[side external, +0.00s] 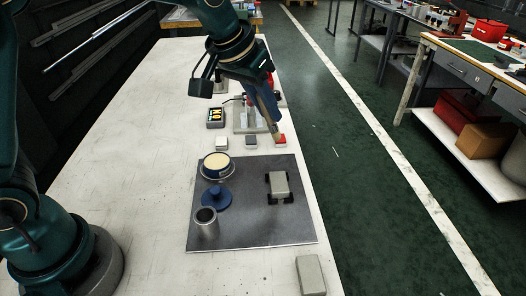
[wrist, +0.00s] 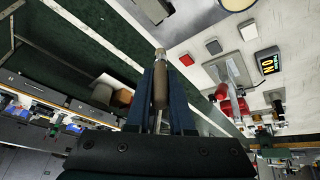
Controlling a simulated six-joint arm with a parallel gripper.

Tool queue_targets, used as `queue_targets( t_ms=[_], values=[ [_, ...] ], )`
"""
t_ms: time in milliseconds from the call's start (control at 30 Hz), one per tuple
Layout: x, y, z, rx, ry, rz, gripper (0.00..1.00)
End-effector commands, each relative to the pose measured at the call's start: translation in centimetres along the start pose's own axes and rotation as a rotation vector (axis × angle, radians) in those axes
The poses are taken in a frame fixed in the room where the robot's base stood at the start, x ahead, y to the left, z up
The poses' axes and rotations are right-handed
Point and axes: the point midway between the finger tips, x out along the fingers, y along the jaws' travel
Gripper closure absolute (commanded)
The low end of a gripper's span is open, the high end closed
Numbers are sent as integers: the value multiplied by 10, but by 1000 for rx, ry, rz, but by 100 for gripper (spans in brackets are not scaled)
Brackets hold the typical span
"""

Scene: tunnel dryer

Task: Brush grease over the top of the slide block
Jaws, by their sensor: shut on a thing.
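My gripper (side external: 264,98) is shut on a brush (side external: 274,130), which points down over the far right part of the bench. In the wrist view, the brush's brown handle (wrist: 160,86) stands between the two blue fingers of my gripper (wrist: 163,92). The slide block (side external: 279,183), a pale grey block, sits in a black holder on the dark mat. It also shows at the top of the wrist view (wrist: 153,9). An open tin of pale yellow grease (side external: 216,160) stands at the mat's far left corner. The brush is apart from both; grease on its tip cannot be made out.
A blue lid (side external: 216,197) and a metal cup (side external: 206,221) stand on the mat (side external: 250,228). Another grey block (side external: 310,275) lies at the near right. A white block (side external: 222,142), a red block (side external: 281,140) and a black-and-yellow box (side external: 215,117) lie beyond the mat.

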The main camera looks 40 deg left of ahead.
Motion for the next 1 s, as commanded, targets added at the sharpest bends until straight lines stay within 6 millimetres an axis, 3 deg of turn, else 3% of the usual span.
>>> queue_targets(
  t_ms=[267, 1000],
  values=[
    [5, 0, 3, 0, -2, 0, 100],
    [66, -6, 34, 1, -6, 0, 100]
  ],
)
